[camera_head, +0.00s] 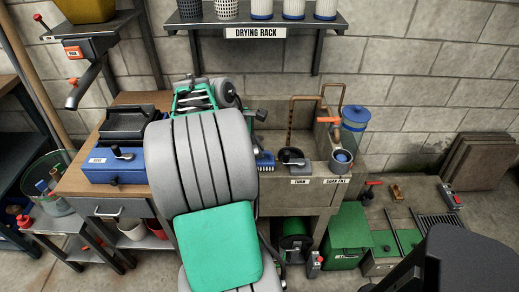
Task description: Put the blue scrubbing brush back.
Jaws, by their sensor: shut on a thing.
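The blue scrubbing brush (265,161) shows in the head view just right of my large grey arm link, in front of the stone sink (317,148) at its left end. Only part of it shows, with a blue body and pale bristles below; the rest is behind my arm. My arm rises through the middle of the view and hides its own end. My gripper's fingers are not visible, so I cannot see how they stand to the brush.
A workbench (78,186) with a blue box (116,166) stands left. The drying rack shelf (257,19) holds several cups above. A blue-lidded canister (354,122) stands at the sink's right end. A green bin (347,236) and floor hatches lie right.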

